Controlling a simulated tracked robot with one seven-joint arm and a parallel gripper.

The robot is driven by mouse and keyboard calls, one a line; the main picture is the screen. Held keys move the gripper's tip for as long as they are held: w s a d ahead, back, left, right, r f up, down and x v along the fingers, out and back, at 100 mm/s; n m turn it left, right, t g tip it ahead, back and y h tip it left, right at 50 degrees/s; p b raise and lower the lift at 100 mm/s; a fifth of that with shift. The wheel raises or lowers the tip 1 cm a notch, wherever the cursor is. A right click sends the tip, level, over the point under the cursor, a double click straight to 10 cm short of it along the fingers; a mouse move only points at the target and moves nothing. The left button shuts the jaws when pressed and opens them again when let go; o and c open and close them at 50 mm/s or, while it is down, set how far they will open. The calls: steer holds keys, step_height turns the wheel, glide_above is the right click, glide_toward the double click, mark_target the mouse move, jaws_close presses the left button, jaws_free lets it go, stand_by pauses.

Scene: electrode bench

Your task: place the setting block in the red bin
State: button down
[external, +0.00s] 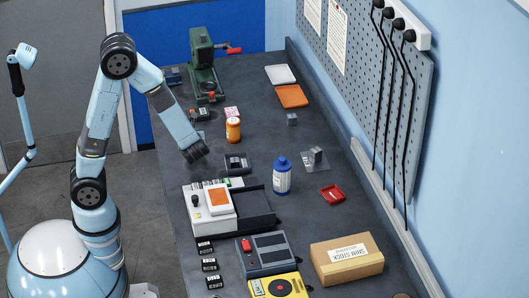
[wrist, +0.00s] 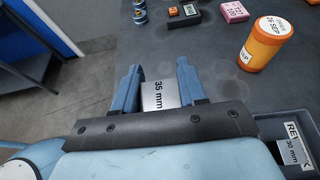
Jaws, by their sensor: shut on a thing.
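My gripper (wrist: 158,70) is shut on a silvery setting block (wrist: 158,95) marked "35 mm", which sits between the two blue fingers in the wrist view. In the external view my gripper (external: 196,154) is over the left part of the bench, and the block cannot be made out there. The red bin (external: 332,194) is a small shallow tray on the right side of the bench, beyond the blue bottle. It is well to the right of my gripper and not in the wrist view.
A blue bottle (external: 282,176) and an orange pill bottle (external: 233,130) stand upright on the bench. A grey block (external: 316,155) sits on a clear sheet. An orange tray (external: 292,96) lies farther back.

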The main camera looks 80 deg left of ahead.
step_height(320, 180, up, 11)
steer(key=w+d+m+t+h, duration=0.1)
steer(key=w+d+m+t, duration=0.15)
steer(key=w+d, duration=0.6)
steer(key=w+d+m+t, duration=0.25)
steer(key=w+d, duration=0.35)
steer(key=w, duration=0.5)
steer(key=w+d+m+t+h, duration=0.1)
steer(key=w+d+m+t, duration=0.1)
steer(key=w+d, duration=0.55)
steer(key=w+d+m+t+h, duration=0.2)
steer(key=w+d, duration=0.3)
steer(key=d, duration=0.5)
glide_above(338, 198)
step_height(338, 198, down, 15)
steer(key=shift+s+r, duration=0.15)
steer(key=shift+r, duration=0.05)
steer(key=shift+f, duration=1.65)
steer(key=shift+f, duration=0.45)
